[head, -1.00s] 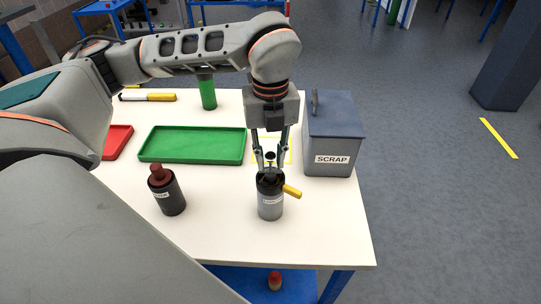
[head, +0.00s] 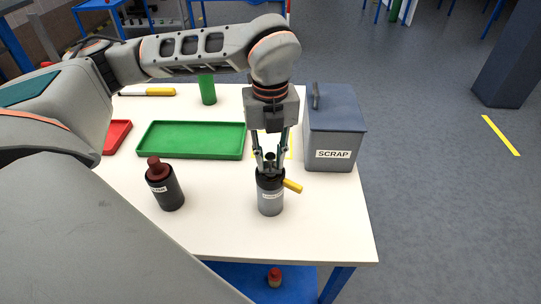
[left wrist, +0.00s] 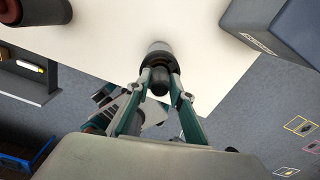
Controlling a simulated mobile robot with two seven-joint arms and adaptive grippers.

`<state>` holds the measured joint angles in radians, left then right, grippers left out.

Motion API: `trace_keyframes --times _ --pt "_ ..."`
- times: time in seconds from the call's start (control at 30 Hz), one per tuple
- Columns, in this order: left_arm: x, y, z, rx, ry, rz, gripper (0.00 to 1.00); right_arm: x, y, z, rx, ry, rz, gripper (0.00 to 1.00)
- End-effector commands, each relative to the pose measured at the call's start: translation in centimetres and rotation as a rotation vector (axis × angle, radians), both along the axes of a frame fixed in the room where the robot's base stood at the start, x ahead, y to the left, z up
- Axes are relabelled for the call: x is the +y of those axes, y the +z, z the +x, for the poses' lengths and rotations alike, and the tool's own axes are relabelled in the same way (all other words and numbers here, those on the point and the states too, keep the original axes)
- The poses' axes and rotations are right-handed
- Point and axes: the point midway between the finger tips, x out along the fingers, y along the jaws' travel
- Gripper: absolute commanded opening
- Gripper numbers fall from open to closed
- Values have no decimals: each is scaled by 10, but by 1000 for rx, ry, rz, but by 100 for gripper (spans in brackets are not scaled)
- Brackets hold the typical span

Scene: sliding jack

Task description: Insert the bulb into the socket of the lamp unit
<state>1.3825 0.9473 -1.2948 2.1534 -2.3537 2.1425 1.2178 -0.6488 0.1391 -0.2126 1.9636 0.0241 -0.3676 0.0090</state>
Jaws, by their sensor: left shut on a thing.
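No glass bulb or lamp is clearly recognisable. A grey cylinder (head: 270,202) with a black top, a small label and a yellow side handle (head: 293,186) stands upright near the table's front right. My left gripper (head: 270,168) points down at its top. In the left wrist view, the fingers (left wrist: 160,88) are shut on a dark round-ended piece (left wrist: 160,80), in line with the grey cylinder (left wrist: 157,47). Whether this piece is seated in the cylinder or part of it I cannot tell. My right gripper is out of view.
A dark bottle-like cylinder (head: 167,193) with a dark red top stands to the left. Behind are a green tray (head: 190,153), a red tray (head: 117,136) and a green cylinder (head: 207,91). A grey SCRAP bin (head: 334,132) stands close to the right of my gripper.

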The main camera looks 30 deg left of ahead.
Motion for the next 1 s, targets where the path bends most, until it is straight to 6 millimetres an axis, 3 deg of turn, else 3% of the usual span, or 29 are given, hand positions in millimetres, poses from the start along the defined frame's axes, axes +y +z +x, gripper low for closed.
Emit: trace_keyframes --times 0.17,0.2,0.23,0.27,0.67,0.77,1.0 --pt "0 -5 0 1 0 1 7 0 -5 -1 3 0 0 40" --pt "0 -4 0 0 0 0 32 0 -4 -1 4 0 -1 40" --pt "0 -4 0 0 0 0 40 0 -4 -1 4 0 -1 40" --pt "0 -4 0 0 0 0 41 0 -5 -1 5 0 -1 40" --pt "0 1 1 -1 1 0 41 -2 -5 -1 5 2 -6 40" --pt "0 13 1 -4 1 -1 41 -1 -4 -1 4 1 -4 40" --pt "0 61 1 -6 1 0 41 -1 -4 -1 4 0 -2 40"
